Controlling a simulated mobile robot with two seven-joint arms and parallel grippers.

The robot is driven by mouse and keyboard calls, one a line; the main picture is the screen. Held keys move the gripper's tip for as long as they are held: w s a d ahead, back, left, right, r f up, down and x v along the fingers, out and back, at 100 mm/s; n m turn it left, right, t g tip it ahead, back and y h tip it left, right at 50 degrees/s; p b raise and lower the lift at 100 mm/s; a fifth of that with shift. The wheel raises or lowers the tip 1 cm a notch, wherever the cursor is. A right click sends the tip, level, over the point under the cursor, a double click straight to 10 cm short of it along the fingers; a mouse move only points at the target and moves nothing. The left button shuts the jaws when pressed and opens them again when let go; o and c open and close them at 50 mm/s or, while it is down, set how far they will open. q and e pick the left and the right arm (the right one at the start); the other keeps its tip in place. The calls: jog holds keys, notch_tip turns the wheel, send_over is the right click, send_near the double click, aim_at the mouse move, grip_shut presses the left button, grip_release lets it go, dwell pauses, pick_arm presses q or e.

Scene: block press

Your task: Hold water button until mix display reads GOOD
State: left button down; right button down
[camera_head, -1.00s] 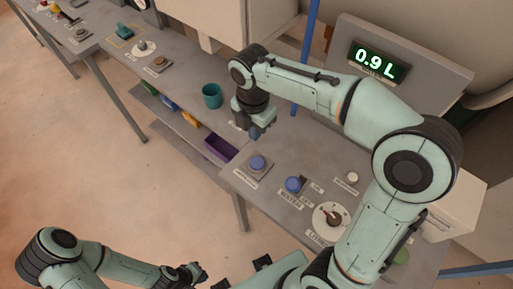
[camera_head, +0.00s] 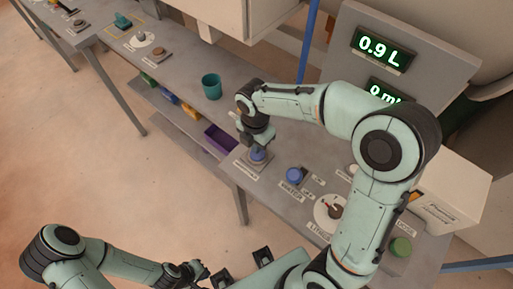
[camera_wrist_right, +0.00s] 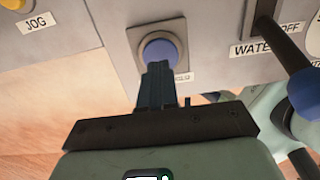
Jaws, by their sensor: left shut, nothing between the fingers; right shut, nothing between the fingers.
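A blue round button (camera_head: 258,153) sits on a grey square plate at the near left corner of the control bench. My right gripper (camera_head: 255,145) is shut and empty, fingers pointing down at this button. In the right wrist view the fingertips (camera_wrist_right: 157,68) overlap the edge of the blue button (camera_wrist_right: 160,50); whether they press it I cannot tell. Its label is mostly hidden. A blue-knobbed lever (camera_wrist_right: 303,90) stands beside a label reading WATER and OFF. The upper display (camera_head: 382,48) reads 0.9 L; a lower one (camera_head: 388,91), partly hidden, shows 0 ml. My left gripper (camera_head: 194,271) is shut, low and away from the bench.
A dial with a red pointer (camera_head: 331,212) and a green button (camera_head: 400,246) lie to the right on the bench. A teal cup (camera_head: 211,87) stands on the neighbouring table. A purple bin (camera_head: 220,138) is on the shelf below. A white box (camera_head: 447,200) stands at the right.

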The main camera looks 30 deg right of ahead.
pick_arm(q)
jog(key=shift+f, duration=0.1)
pick_arm(e)
jog(key=shift+f, duration=1.05)
